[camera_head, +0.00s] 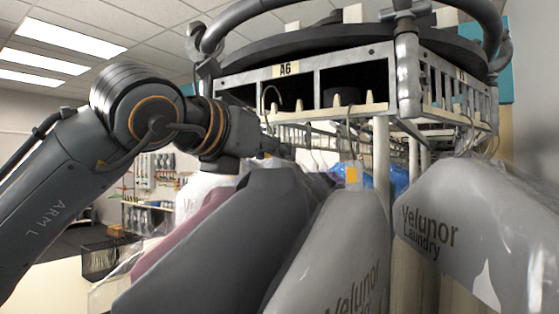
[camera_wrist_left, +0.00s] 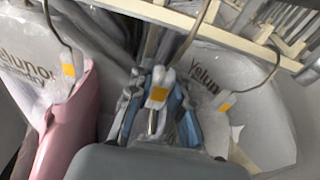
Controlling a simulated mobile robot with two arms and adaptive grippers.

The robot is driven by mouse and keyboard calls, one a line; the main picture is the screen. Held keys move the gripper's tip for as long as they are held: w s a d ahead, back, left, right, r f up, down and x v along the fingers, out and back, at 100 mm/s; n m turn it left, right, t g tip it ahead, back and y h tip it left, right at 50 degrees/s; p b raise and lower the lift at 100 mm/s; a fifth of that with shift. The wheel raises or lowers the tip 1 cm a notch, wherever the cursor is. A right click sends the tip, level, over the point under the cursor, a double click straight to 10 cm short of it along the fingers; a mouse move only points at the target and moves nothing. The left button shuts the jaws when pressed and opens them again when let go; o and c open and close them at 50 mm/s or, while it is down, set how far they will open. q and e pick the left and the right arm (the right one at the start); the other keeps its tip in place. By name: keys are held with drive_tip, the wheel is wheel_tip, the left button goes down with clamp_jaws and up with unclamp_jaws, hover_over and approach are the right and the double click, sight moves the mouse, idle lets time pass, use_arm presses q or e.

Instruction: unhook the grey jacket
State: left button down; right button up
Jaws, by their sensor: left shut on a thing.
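The dark grey jacket (camera_head: 228,235) hangs upright in the middle of the head view, between a pink garment and a bagged grey one. A thin metal hanger hook (camera_head: 272,92) rises above it, in front of the rail (camera_head: 360,110). I cannot tell whether the hook still touches the rail. My right gripper is not in view.
A bagged grey garment (camera_head: 335,250) with an orange tag hangs close on the right, and another bagged garment (camera_head: 470,220) farther right. The pink garment (camera_head: 185,235) is close on the left. The metal rail frame (camera_head: 345,75) stands above. A black basket (camera_head: 104,258) is at the lower left.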

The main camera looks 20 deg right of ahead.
use_arm(q)
drive_tip(key=shift+b+v, duration=1)
drive_tip(key=shift+v, duration=0.7)
drive_tip(key=shift+f, duration=0.1)
drive_tip(key=shift+s+a+f+b, duration=0.15)
drive_tip(key=shift+s+a+b, duration=0.6)
drive_tip(key=shift+a, duration=0.2)
drive_tip(key=shift+f+b+v, duration=0.2)
drive_tip(key=shift+b+v, duration=0.55)
drive_tip(key=shift+v, duration=0.7)
drive_tip(key=shift+f+b+v, duration=0.25)
drive_tip(key=shift+b+v, duration=0.5)
drive_tip(key=shift+v, duration=0.7)
drive_tip(key=shift+f+b+v, duration=0.25)
drive_tip(key=shift+b+v, duration=0.3)
drive_tip(key=shift+v, duration=0.95)
drive_tip(key=shift+f+b+v, duration=0.2)
drive_tip(key=shift+b+v, duration=0.3)
drive_tip(key=shift+v, duration=1)
drive_tip(key=shift+f+b+v, duration=0.2)
drive_tip(key=shift+b+v, duration=0.1)
drive_tip(key=shift+v, duration=1.15)
drive_tip(key=shift+f+b+v, duration=0.15)
drive_tip(key=shift+b+v, duration=0.15)
drive_tip(key=shift+v, duration=1.15)
